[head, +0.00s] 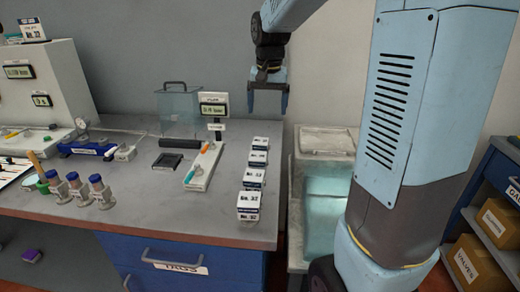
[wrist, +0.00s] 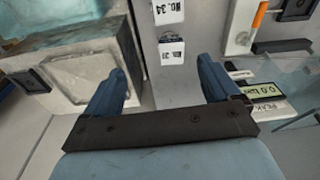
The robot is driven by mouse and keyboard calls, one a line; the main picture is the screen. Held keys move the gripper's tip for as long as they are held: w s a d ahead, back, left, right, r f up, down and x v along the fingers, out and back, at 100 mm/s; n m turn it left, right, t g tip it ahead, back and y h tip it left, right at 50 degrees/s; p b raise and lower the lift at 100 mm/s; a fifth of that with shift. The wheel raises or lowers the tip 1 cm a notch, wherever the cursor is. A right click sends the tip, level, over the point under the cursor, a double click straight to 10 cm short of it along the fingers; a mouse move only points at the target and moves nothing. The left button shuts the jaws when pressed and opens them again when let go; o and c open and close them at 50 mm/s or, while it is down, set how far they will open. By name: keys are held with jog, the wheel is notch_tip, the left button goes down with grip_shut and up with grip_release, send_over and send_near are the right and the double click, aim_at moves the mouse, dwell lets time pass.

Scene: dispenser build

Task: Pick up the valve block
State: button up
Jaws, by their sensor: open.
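My gripper (head: 268,103) is open and empty, pointing down in the air above the right back part of the counter. In the wrist view my gripper (wrist: 163,82) shows its two blue fingers spread wide with nothing between them. I cannot tell for sure which thing is the valve block. A row of white numbered blocks (head: 249,205) stands along the counter's right side, below and in front of my gripper. Two of these blocks (wrist: 171,50) show beyond the fingers in the wrist view. A blue device with a small grey block (head: 125,153) lies on the left half of the counter.
A clear box (head: 180,108) stands behind. Several blue-capped vials (head: 97,182) are at the front left.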

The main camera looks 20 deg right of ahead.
jog(key=m+g, duration=0.1)
send_over(261, 141)
notch_tip(261, 141, down, 5)
notch_tip(261, 141, down, 9)
jog(key=shift+s, duration=0.15)
jog(key=shift+w+f, duration=0.15)
jog(key=shift+f, duration=1.1)
jog(key=shift+w+f, duration=0.1)
jog(key=shift+f, duration=1.15)
jog(key=shift+c, duration=0.3)
jog(key=c, duration=1.4)
jog(key=shift+c, duration=0.3)
jog(key=shift+r, duration=0.15)
